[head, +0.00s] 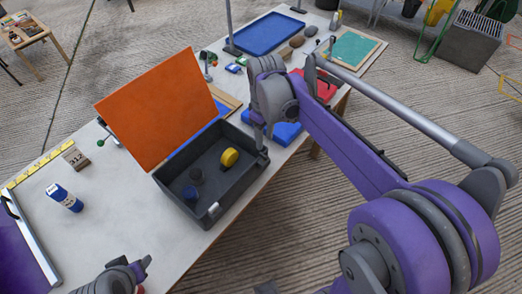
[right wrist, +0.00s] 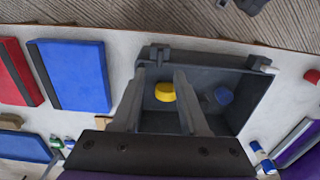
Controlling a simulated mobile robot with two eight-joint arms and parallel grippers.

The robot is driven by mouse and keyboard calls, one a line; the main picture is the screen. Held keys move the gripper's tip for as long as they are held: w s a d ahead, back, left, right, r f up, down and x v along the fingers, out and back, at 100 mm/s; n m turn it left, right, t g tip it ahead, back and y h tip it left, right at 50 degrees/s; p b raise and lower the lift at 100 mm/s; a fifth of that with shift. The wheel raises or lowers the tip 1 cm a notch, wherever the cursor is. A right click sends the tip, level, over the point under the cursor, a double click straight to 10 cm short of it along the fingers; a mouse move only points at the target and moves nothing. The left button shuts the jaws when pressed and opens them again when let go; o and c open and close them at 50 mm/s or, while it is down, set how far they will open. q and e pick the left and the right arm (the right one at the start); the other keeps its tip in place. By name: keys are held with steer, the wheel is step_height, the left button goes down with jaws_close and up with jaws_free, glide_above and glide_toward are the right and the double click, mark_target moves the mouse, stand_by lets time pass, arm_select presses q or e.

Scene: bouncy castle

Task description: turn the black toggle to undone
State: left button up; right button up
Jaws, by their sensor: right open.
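A dark grey box (head: 218,182) stands on the table with its orange lid (head: 155,108) raised. A small latch-like part (head: 213,209) with a pale face sits on its front wall, and a dark one shows near the far right corner. In the right wrist view similar parts show on the box rim, at the right (right wrist: 263,66) and near the fingertips (right wrist: 158,53). I cannot tell which is the black toggle. My right gripper (head: 262,142) is open over the box's right end; its fingers (right wrist: 160,76) straddle the view of the yellow piece. My left gripper (head: 132,274) is at the bottom edge, jaws unclear.
Inside the box lie a yellow round piece (head: 229,157) and dark round pieces (head: 190,193).

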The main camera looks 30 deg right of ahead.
mark_target(264, 155)
step_height(264, 155, down, 8)
steer(key=shift+w+r, duration=0.1)
steer(key=shift+c, duration=0.3)
jaws_close()
